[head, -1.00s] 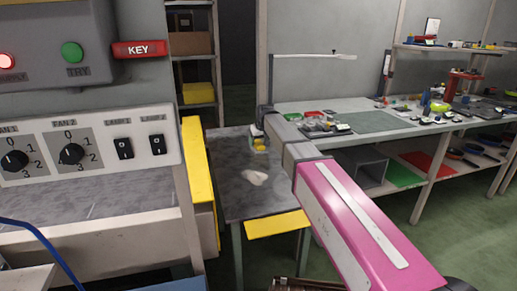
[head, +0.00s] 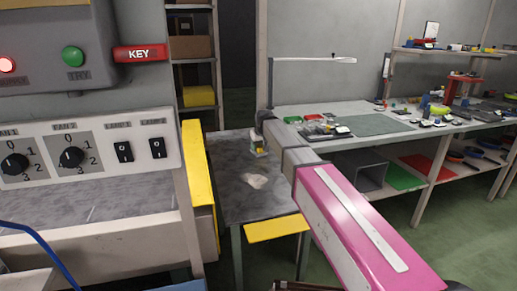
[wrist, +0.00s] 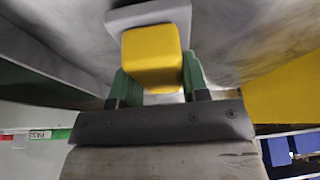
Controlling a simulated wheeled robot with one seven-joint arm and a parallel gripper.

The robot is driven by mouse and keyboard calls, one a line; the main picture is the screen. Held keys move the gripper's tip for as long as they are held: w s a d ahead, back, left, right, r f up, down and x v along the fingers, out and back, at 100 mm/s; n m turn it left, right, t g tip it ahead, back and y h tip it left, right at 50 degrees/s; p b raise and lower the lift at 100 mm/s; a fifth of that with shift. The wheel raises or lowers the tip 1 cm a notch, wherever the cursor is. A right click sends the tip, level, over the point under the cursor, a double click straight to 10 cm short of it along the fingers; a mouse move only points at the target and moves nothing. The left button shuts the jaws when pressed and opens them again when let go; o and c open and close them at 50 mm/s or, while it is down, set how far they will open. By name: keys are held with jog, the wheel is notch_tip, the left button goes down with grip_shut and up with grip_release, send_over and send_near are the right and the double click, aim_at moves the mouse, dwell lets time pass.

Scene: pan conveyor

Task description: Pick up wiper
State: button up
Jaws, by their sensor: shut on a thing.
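The wiper has a yellow block handle (wrist: 152,57) and a grey base plate (wrist: 147,15). In the wrist view my gripper (wrist: 156,78) is shut on the yellow handle, with one green finger on each side. In the head view my gripper (head: 259,149) is small and partly hidden by my arm, over the back part of the small grey table (head: 233,205). I cannot tell whether the wiper's base touches the table top. A pale smear (head: 255,181) lies on the table in front of the gripper.
A yellow guard (head: 199,175) and the control panel (head: 90,152) stand left of the table. A yellow flap (head: 276,228) hangs at its front edge. A long workbench (head: 375,124) with tools and parts runs behind and to the right. Green floor is open at the right.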

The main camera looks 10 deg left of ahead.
jog(key=shift+r, duration=0.45)
jog(key=r, duration=0.2)
jog(key=s+r, duration=0.1)
jog(key=shift+a+r, duration=0.25)
jog(key=shift+a, duration=0.1)
jog(key=s+a+r, duration=0.6)
jog(key=s+a, duration=0.1)
jog(key=shift+s, duration=0.3)
jog(key=shift+a+r, duration=0.1)
jog(key=shift+o, duration=0.6)
